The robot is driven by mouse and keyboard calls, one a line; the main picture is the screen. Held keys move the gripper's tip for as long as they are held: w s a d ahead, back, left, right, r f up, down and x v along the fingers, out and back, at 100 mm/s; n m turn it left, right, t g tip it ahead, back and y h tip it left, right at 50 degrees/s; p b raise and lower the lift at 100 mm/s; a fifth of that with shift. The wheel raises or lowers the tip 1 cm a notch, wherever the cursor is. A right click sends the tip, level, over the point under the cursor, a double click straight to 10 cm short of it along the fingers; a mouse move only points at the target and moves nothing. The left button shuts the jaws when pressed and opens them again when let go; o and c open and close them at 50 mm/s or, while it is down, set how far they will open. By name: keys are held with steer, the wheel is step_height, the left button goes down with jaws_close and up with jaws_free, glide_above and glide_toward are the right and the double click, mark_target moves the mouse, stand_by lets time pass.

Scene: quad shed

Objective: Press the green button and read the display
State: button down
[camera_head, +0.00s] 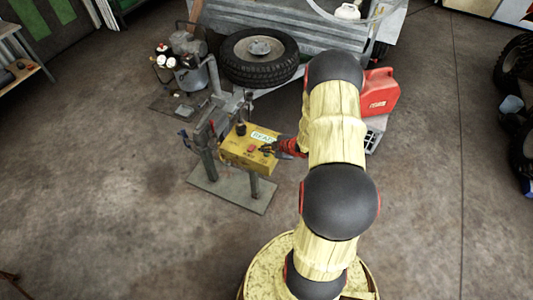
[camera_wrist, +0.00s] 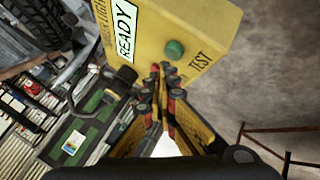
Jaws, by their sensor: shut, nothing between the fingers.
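A yellow box (camera_head: 236,158) stands on a grey metal stand. In the wrist view the yellow box (camera_wrist: 206,22) fills the upper middle, turned on its side. The green button (camera_wrist: 174,50) sits on its face beside the word TEST. My gripper (camera_wrist: 165,72) is shut and empty. Its fingertips appear just below the green button in the wrist view; I cannot tell whether they touch the box. In the head view my gripper (camera_head: 268,148) is at the box's right side.
The stand's base plate (camera_head: 228,190) lies on the concrete floor. A tire (camera_head: 259,56) lies on a trailer behind the box, with a compressor (camera_head: 190,60) to its left. A red jerrycan (camera_head: 379,94) stands right of my arm.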

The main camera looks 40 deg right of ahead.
mark_target(266, 154)
steer(key=shift+f, duration=0.1)
steer(key=shift+f, duration=0.3)
steer(key=shift+f+b, duration=0.45)
stand_by(0.6)
stand_by(0.4)
steer(key=shift+r+p, duration=0.8)
steer(key=shift+r, duration=0.1)
steer(key=shift+r+p, duration=2.2)
steer(key=shift+r, duration=0.3)
